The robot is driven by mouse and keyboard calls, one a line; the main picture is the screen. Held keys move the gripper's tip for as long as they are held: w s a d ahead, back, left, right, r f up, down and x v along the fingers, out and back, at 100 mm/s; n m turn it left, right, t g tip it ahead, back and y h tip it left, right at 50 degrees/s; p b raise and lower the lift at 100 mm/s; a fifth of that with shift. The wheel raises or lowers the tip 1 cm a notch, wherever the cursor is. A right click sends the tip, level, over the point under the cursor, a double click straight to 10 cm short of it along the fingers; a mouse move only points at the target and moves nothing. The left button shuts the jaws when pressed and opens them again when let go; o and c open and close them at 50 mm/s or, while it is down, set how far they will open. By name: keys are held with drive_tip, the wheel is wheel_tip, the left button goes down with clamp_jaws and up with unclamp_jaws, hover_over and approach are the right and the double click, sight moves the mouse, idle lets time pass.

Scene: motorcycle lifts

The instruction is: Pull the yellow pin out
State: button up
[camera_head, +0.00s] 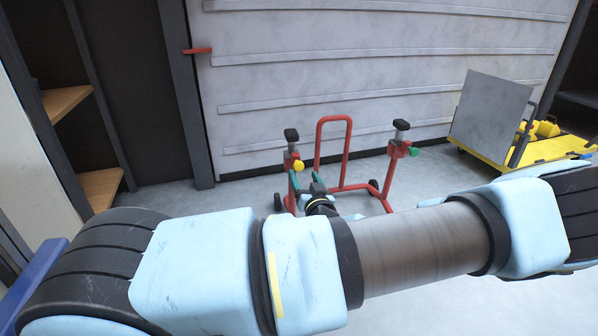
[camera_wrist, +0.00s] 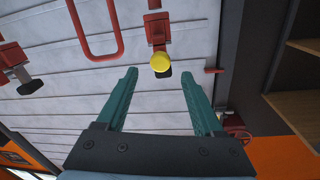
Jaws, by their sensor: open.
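The yellow pin (camera_head: 298,165) shows as a round yellow knob on the left post of a red motorcycle lift (camera_head: 334,120). In the wrist view the yellow pin (camera_wrist: 160,62) faces the camera on a red bracket (camera_wrist: 157,30), with a dark pad just below it. My gripper (camera_wrist: 159,76) has two teal fingers, spread apart with nothing between them. The pin lies between and slightly beyond the fingertips in the picture, apparently not touched. In the head view my gripper (camera_head: 304,178) is small, near the left post and partly hidden by my arm.
The right post (camera_head: 392,168) has a green knob (camera_head: 413,152) and a black pad. A yellow cart (camera_head: 530,150) with a grey panel stands at right. Behind is a pale slatted shutter (camera_head: 270,80). Wooden shelves (camera_head: 65,102) are at left. Grey floor (camera_head: 450,175) is clear between lift and cart.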

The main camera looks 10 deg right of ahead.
sight(299, 167)
drive_tip(key=w+b, duration=0.1)
drive_tip(key=w, duration=0.5)
drive_tip(key=shift+w+a+b, duration=0.15)
drive_tip(key=shift+w+b, duration=0.05)
drive_tip(key=shift+b, duration=0.15)
clamp_jaws()
idle(1.1)
